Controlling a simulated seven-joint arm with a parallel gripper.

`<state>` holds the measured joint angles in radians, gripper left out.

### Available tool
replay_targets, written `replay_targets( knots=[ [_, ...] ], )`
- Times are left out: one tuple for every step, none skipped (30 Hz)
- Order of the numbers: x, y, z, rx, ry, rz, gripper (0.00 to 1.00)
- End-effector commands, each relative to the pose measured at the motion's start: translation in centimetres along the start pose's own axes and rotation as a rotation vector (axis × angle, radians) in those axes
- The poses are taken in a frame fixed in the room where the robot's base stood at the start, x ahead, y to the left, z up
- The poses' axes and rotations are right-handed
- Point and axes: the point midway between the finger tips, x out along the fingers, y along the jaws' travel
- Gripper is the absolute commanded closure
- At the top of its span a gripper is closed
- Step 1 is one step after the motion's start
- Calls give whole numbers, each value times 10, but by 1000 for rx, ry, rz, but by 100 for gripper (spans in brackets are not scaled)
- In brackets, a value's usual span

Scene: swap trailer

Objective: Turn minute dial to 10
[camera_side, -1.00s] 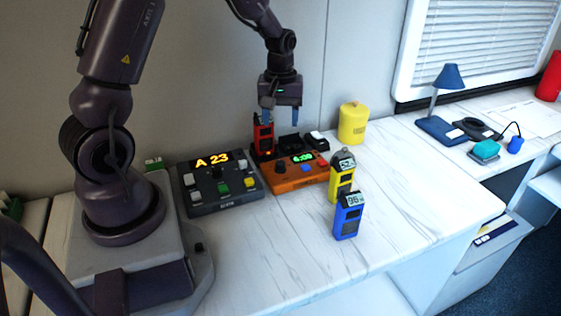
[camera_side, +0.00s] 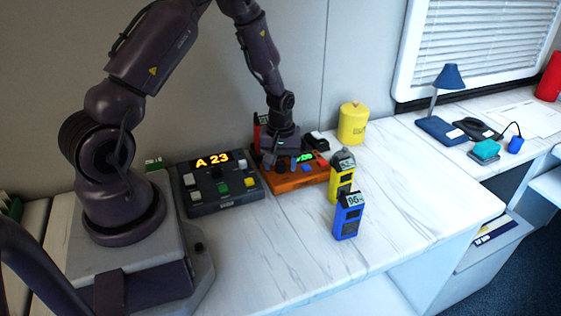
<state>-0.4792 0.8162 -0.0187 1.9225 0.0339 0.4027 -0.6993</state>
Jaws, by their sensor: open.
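The orange timer box (camera_side: 298,181) sits on the white counter, right of the grey control box. Its green display (camera_side: 306,158) is partly covered by my gripper and cannot be read in full. My gripper (camera_side: 281,163) is open and low over the left part of the orange box, where the black dial is. The dial is mostly hidden, so its setting and any contact with the fingers cannot be told. A blue button and a red button (camera_side: 322,162) show on the right of the box.
The grey control box (camera_side: 220,198) reads "A 23". A red handheld device (camera_side: 257,130) stands behind the orange box. Yellow (camera_side: 342,184) and blue (camera_side: 347,217) handheld devices stand close on its right. A yellow canister (camera_side: 352,123) is behind.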

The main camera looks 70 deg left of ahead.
Motion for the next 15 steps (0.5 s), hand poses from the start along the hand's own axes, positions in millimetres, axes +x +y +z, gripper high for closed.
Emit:
replay_targets(
  knots=[
    [0,0,0,0,0,0,44],
    [0,0,0,0,0,0,44],
    [0,0,0,0,0,0,44],
    [0,0,0,0,0,0,44],
    [0,0,0,0,0,0,44],
    [0,0,0,0,0,0,49],
    [0,0,0,1,0,0,56],
    [0,0,0,1,0,0,63],
    [0,0,0,1,0,0,72],
    [0,0,0,1,0,0,79],
    [0,0,0,1,0,0,86],
    [0,0,0,1,0,0,94],
    [0,0,0,1,0,0,94],
    [0,0,0,1,0,0,93],
    [0,0,0,1,0,0,93]
  ],
)
